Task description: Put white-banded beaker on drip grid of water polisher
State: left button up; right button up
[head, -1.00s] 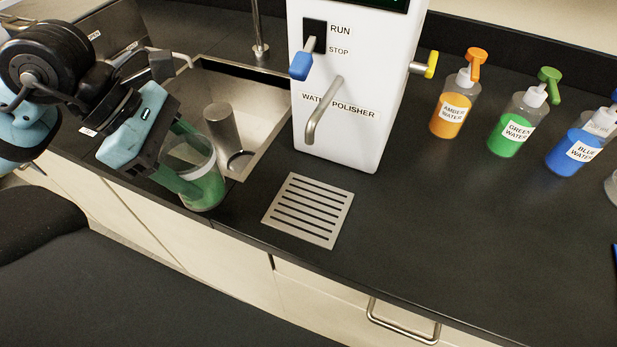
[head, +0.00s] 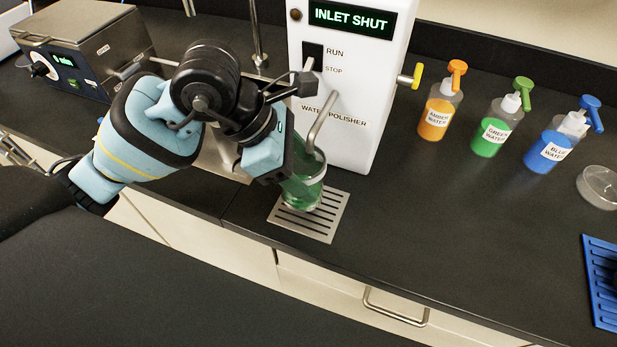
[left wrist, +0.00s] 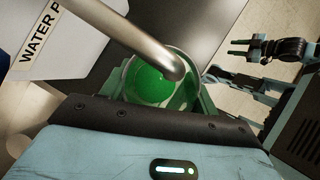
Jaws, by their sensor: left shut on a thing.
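The white-banded beaker (head: 314,180) is clear, with green in it, and looks upright. My left gripper (head: 302,178) is shut on it and hides its left side. The beaker appears over the back part of the drip grid (head: 318,228), a slotted metal plate in front of the water polisher (head: 345,80). I cannot tell whether its base touches the grid. The polisher's spout (head: 323,118) comes down by the beaker's top. In the left wrist view the spout (left wrist: 140,40) crosses over the beaker (left wrist: 148,82). My right gripper (left wrist: 240,48) shows small there; its opening is unclear.
Amber (head: 438,115), green (head: 492,135) and blue (head: 548,150) pump bottles stand to the right. A clear dish (head: 600,186) and a blue rack (head: 605,290) lie further right. The sink is partly behind my left arm. The counter right of the grid is clear.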

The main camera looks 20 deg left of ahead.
pick_arm(q)
jog(key=shift+w+d+r, duration=0.1)
jog(key=shift+d, duration=0.3)
jog(key=shift+d+f, duration=0.1)
jog(key=shift+f, duration=1.75)
jog(key=shift+w+f, duration=0.1)
jog(key=o, duration=1.4)
jog(key=shift+a+r, duration=0.25)
jog(key=shift+r, duration=0.3)
jog(key=v, duration=1.1)
jog(key=shift+s+p, duration=0.2)
jog(key=shift+p, duration=0.1)
